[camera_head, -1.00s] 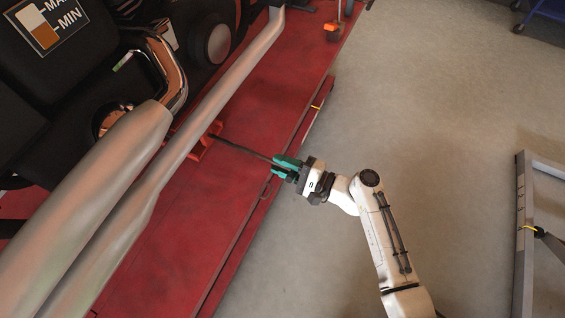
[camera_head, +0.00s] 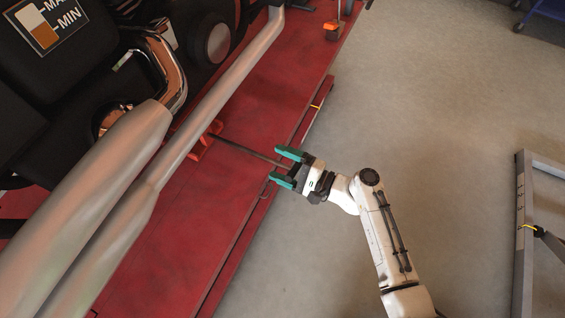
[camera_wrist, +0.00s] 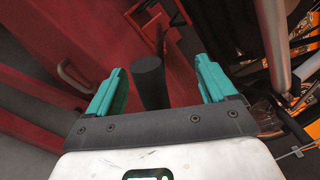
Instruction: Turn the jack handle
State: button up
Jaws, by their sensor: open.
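The jack handle (camera_head: 247,150) is a thin dark rod. It runs from an orange-red jack part (camera_head: 203,142) beside the exhaust pipes out over the edge of the red lift platform. My gripper (camera_head: 282,168) is at the rod's outer end, with its two teal fingers spread apart. In the wrist view, the dark round end of the handle (camera_wrist: 149,72) stands between the open fingers (camera_wrist: 160,88), nearer the left one. A gap shows on both sides, so neither finger appears to touch it.
The red lift platform (camera_head: 233,186) lies under the motorcycle. The silver exhaust pipes (camera_head: 150,165) run along the left, above the platform. A grey metal frame (camera_head: 521,225) stands at the right. The grey floor (camera_head: 440,110) between is clear.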

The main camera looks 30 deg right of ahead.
jog(key=shift+o, duration=0.7)
jog(key=v, duration=1)
jog(key=shift+s+d+p, duration=0.2)
jog(key=shift+s+p, duration=0.15)
jog(key=shift+p, duration=0.1)
